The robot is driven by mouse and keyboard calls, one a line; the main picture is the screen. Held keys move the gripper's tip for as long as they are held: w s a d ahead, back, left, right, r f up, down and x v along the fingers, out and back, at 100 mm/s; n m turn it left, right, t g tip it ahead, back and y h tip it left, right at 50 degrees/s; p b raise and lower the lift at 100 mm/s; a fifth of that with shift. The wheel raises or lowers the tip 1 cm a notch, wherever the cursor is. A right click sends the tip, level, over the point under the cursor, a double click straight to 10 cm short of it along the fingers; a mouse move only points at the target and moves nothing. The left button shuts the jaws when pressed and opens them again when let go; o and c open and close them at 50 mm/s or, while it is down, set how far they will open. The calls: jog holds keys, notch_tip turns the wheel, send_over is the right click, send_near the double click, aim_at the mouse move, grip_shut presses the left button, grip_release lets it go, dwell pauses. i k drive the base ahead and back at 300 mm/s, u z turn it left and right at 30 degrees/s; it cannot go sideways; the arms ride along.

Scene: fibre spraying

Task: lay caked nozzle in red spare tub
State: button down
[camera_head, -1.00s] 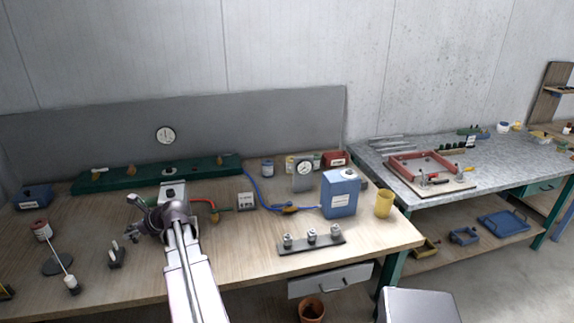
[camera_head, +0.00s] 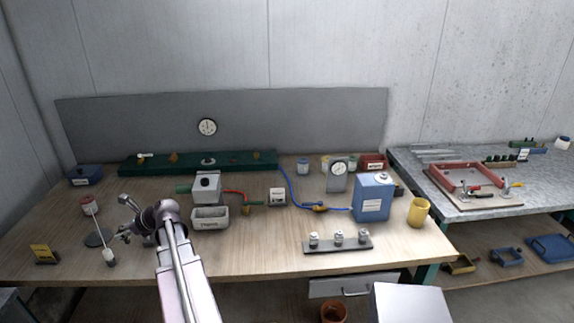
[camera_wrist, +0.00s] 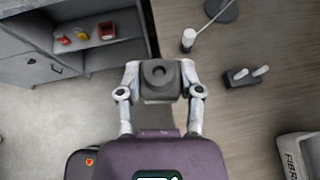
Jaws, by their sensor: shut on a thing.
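My gripper (camera_wrist: 160,88) is shut on a grey block-like nozzle (camera_wrist: 158,72) with a round dark hole, held between its two fingertips. In the head view my gripper (camera_head: 123,218) is at the left part of the wooden bench, and the nozzle is too small to make out there. A red tub (camera_head: 373,160) with a white label stands at the back right of the bench, beside small jars, far to the right of my gripper. Its inside is hard to see, and the label is too small to read.
A grey-white fibre tub (camera_head: 210,222), a blue can (camera_head: 372,198), a yellow cup (camera_head: 418,212) and a rack with several fittings (camera_head: 338,245) stand between or near. A low shelf (camera_wrist: 100,50) holds small red and yellow things.

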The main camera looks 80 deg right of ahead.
aim_at(372, 166)
jog(key=u, duration=0.15)
jog(key=k, duration=2.65)
jog(key=z, duration=1.25)
